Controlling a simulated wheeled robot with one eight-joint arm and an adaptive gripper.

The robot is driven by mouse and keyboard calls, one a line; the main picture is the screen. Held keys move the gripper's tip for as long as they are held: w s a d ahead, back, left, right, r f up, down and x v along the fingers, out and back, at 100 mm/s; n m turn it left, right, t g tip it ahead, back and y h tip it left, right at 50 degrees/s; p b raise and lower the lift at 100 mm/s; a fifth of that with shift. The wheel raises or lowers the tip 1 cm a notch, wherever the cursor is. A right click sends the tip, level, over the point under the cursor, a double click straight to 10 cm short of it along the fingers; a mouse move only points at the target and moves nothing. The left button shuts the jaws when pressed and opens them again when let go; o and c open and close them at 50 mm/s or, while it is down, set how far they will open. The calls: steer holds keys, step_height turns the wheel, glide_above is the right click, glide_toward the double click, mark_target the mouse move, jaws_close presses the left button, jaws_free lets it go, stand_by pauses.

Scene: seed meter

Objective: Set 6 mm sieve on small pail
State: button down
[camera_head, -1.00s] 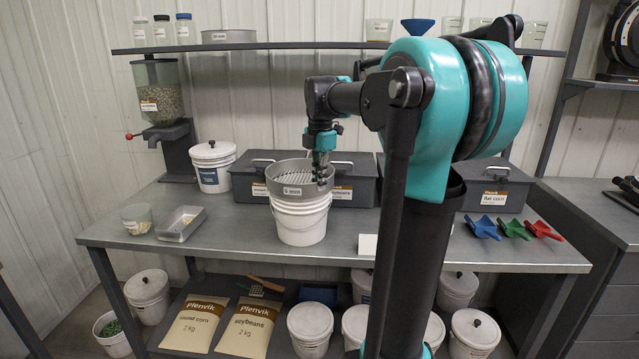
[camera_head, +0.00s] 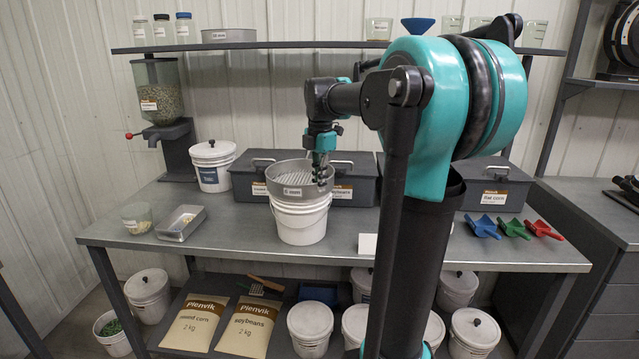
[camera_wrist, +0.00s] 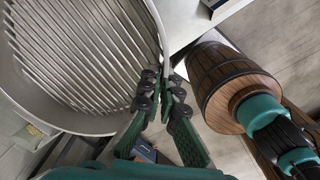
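The 6 mm sieve (camera_head: 291,193), a round grey metal pan with a slotted bottom, sits level at the mouth of the small white pail (camera_head: 300,226) on the bench. Whether its full weight rests on the pail is hard to tell. My gripper (camera_head: 320,180) is at the right side of the sieve, pointing down, with its fingers shut on the wall. In the wrist view, the sieve (camera_wrist: 85,50) fills the upper left and my gripper's fingers (camera_wrist: 163,100) straddle its rim. The pail's rim is mostly hidden beneath the sieve.
Grey lidded bins (camera_head: 262,172) stand close behind the pail. A lidded white pail (camera_head: 212,170) and a metal tray (camera_head: 181,223) are to the left, with a seed dispenser (camera_head: 160,100) behind. Another sieve (camera_head: 229,36) is on the shelf. Coloured scoops (camera_head: 513,228) lie at right.

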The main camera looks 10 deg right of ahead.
steer(key=shift+f, duration=0.1)
stand_by(0.3)
steer(key=c, duration=1.6)
jaws_free()
steer(key=shift+c, duration=0.2)
steer(key=shift+o, duration=0.2)
steer(key=o, duration=0.4)
steer(key=shift+o, duration=0.2)
steer(key=shift+r, duration=4)
steer(key=shift+s, duration=0.1)
